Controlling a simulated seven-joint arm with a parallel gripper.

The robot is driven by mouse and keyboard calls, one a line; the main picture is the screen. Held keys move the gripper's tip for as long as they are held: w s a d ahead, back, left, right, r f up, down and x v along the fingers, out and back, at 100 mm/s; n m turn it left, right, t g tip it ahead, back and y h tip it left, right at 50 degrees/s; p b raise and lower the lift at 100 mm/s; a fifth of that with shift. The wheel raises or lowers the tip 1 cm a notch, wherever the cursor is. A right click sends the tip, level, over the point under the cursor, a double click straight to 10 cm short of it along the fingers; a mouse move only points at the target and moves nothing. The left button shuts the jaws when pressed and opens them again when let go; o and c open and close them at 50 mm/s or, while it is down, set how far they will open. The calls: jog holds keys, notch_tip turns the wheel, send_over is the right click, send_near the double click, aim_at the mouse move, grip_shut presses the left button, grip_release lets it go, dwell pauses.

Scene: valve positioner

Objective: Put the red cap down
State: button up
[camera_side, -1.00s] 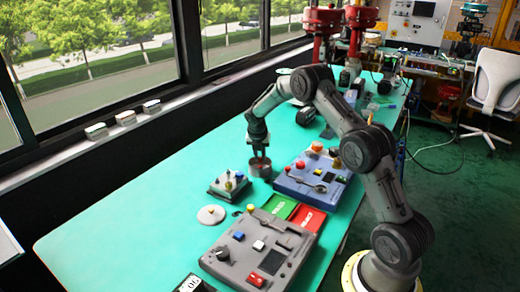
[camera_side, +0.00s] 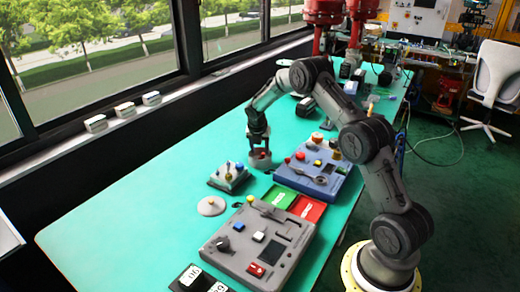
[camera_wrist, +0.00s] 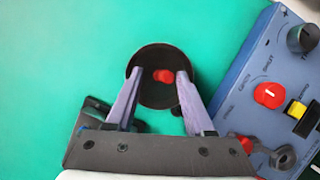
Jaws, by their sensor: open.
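The red cap (camera_wrist: 163,75) is a small red piece inside a dark round cup (camera_wrist: 152,99) in the wrist view. My gripper (camera_wrist: 155,75) is open, its two grey fingers reaching over the cup's rim with the cap between their tips. I cannot tell whether the cap touches the cup's floor. In the side view my gripper (camera_side: 259,147) points down into the cup (camera_side: 260,162), which stands on the green table; the cap is too small there to make out clearly.
A blue panel (camera_side: 312,180) with knobs stands right of the cup, and a small grey box (camera_side: 229,178) to its left. Green (camera_side: 279,197) and red (camera_side: 307,208) trays and a grey panel (camera_side: 257,240) lie nearer. The table's left part is clear.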

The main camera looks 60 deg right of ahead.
dwell(0.3)
notch_tip(320, 180, up, 7)
dwell(0.5)
jog(key=shift+a, duration=0.1)
